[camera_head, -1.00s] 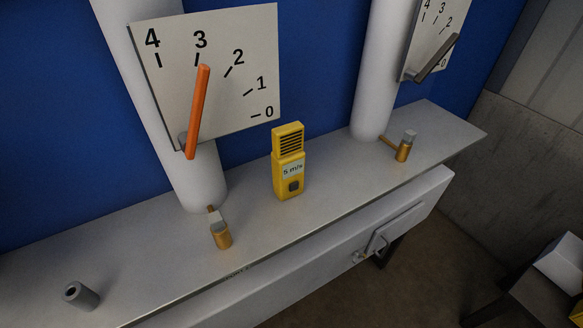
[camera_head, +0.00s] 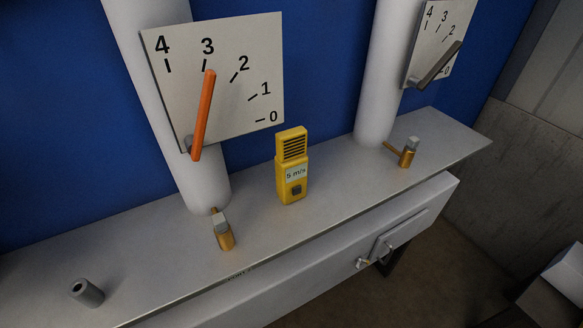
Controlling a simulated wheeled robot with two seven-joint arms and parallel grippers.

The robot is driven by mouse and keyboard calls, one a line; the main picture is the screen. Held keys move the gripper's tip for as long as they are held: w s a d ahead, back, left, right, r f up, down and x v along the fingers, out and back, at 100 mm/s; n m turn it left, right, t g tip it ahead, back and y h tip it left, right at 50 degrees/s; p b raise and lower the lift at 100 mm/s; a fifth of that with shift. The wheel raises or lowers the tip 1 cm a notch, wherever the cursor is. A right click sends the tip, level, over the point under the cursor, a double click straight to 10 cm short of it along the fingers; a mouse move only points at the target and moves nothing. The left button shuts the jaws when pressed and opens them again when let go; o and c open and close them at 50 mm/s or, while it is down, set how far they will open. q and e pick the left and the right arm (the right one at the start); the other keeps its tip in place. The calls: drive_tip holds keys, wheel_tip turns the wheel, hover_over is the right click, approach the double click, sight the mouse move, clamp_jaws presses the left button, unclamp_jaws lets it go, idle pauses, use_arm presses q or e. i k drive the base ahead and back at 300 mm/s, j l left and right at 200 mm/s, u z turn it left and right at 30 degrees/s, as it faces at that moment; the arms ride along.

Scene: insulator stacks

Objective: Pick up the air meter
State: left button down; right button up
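The air meter (camera_head: 292,170) is a yellow handheld device with dark slots at its top, a label reading "5 m/s" and a dark button. It stands upright on the grey shelf (camera_head: 345,193), between two white pipes. Nothing touches it. Neither of my grippers shows in the head view.
A left pipe (camera_head: 200,180) carries a dial plate (camera_head: 225,110) with an orange pointer (camera_head: 203,115). A right pipe (camera_head: 375,100) has a similar plate with a grey pointer. Brass fittings (camera_head: 224,235) (camera_head: 407,155) and a grey cylinder (camera_head: 87,292) sit on the shelf. A drawer-like front with a latch (camera_head: 380,250) is below.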

sight(292, 159)
drive_tip(key=i+l+u, duration=0.1)
drive_tip(key=l+u, duration=0.3)
drive_tip(key=l, duration=0.5)
drive_tip(key=l+u, duration=0.35)
drive_tip(key=l, duration=0.55)
drive_tip(key=k+l+u, duration=0.1)
drive_tip(key=l+u, duration=0.3)
drive_tip(key=l, duration=0.5)
